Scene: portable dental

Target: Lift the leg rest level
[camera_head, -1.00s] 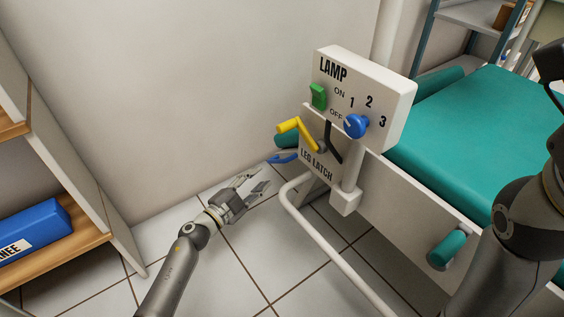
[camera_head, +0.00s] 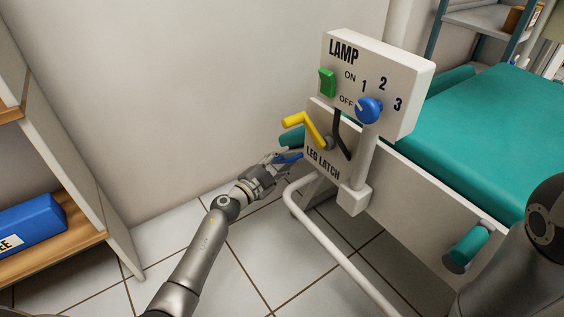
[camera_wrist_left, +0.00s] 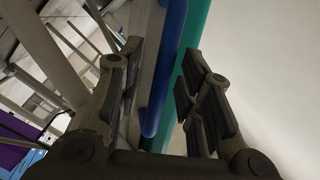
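The teal leg rest (camera_head: 291,138) hangs at the bed's near left end, mostly hidden behind the LEG LATCH panel. Its blue bar (camera_head: 290,157) shows just below it. My left gripper (camera_head: 281,158) is at this bar. In the left wrist view the blue bar (camera_wrist_left: 165,75) runs between the two open fingers (camera_wrist_left: 160,82), with the teal edge (camera_wrist_left: 193,30) beside it. Gaps show between the bar and the fingers. The yellow latch lever (camera_head: 305,124) sticks out up and left from the panel. My right gripper is out of view; part of its arm shows at right.
The LAMP box (camera_head: 375,80) with a green switch (camera_head: 327,83) and blue knob (camera_head: 369,109) stands on a post above the panel. A white tube frame (camera_head: 335,250) runs low beside the bed. A shelf with a blue box (camera_head: 30,222) is at left. The floor between is clear.

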